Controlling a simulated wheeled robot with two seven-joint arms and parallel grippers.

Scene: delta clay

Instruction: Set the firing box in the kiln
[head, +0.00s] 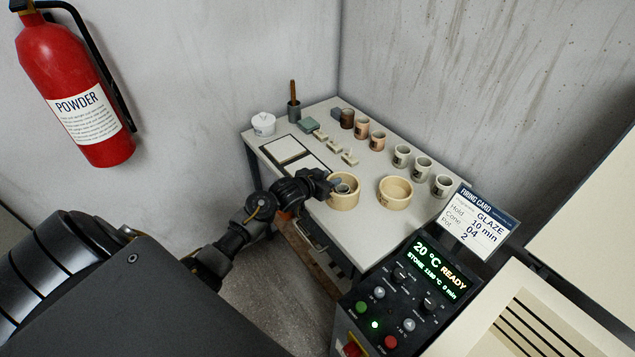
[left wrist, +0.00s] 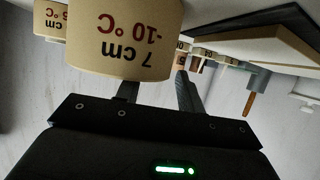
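A round cream firing box (head: 344,201) stands at the table's front edge with something grey inside. It fills the top of the left wrist view (left wrist: 110,30), where its label reads upside down "7 cm -10 °C". A second, similar round box (head: 394,203) stands to its right, also partly seen in the left wrist view (left wrist: 48,20). My left gripper (head: 332,184) is at the first box's rim. One finger passes behind its wall and the other shows beside it, with a gap between them. The kiln's control panel (head: 405,300) reads 20 °C READY. My right gripper is out of view.
The table (head: 365,225) carries several cups (head: 422,168), small cones (head: 349,157), a white jar (head: 263,124) and a framed white board (head: 288,150). A firing card (head: 478,222) reads Glaze, 10 min, 04, 2. A slotted cream surface (head: 510,315) lies front right. A fire extinguisher (head: 75,80) hangs left.

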